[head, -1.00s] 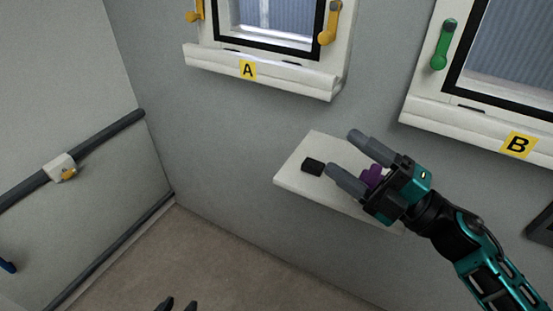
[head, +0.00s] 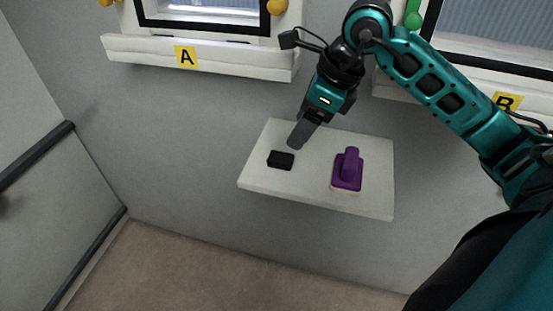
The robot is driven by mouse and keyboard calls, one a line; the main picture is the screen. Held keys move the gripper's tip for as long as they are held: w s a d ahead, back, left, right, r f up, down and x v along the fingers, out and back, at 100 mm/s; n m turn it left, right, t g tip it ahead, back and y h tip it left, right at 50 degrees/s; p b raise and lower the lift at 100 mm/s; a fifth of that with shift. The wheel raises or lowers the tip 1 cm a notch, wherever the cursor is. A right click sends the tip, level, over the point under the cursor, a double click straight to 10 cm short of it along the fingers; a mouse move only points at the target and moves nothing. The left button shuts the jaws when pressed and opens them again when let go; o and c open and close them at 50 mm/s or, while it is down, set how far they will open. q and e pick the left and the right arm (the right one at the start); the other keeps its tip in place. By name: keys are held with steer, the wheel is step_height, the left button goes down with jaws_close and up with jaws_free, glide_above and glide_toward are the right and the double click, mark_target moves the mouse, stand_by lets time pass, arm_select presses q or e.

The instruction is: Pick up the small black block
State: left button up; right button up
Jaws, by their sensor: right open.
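The small black block (head: 281,160) lies on the left part of a white wall shelf (head: 310,193). My right gripper (head: 297,140) points down over the shelf, just behind and to the right of the block, apart from it in the picture. It is open and holds nothing that I can see; one finger shows clearly and the other is hidden. My left gripper is not in the head view.
Window A's sill (head: 200,58) juts out above left, and window B (head: 490,50) is behind my right arm. Open floor (head: 220,265) lies below.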

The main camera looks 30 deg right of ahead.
mark_target(281, 157)
steer(key=x, duration=0.8)
steer(key=shift+w+a+f+b, duration=0.2)
steer(key=shift+f+b, duration=0.1)
steer(key=shift+f, duration=0.05)
steer(key=shift+c, duration=0.5)
steer(key=c, duration=1)
